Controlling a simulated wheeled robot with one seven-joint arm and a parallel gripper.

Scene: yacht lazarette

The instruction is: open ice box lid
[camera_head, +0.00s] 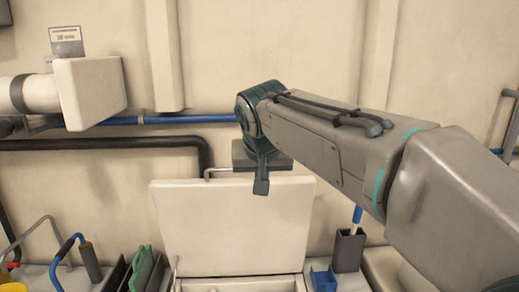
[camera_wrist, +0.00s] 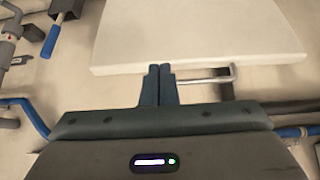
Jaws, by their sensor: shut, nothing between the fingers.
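The ice box lid (camera_head: 235,230) is a flat cream panel that stands raised, nearly upright, at the back of the ice box (camera_head: 245,286). In the wrist view the lid (camera_wrist: 200,32) fills the upper middle. A thin metal handle (camera_head: 213,171) is at the lid's top edge; it also shows in the wrist view (camera_wrist: 215,80). My gripper (camera_head: 261,186) is at the lid's top edge, right of the handle. In the wrist view its fingers (camera_wrist: 158,68) are together and empty, beside the handle. Most of the ice box's inside is out of view.
A blue pipe (camera_head: 190,119) and a black pipe (camera_head: 110,143) run along the cream wall behind. Tools, including a blue-handled one (camera_head: 68,246), and a green item (camera_head: 142,268) are left of the box. A grey holder (camera_head: 348,250) and a blue bin (camera_head: 323,280) stand right.

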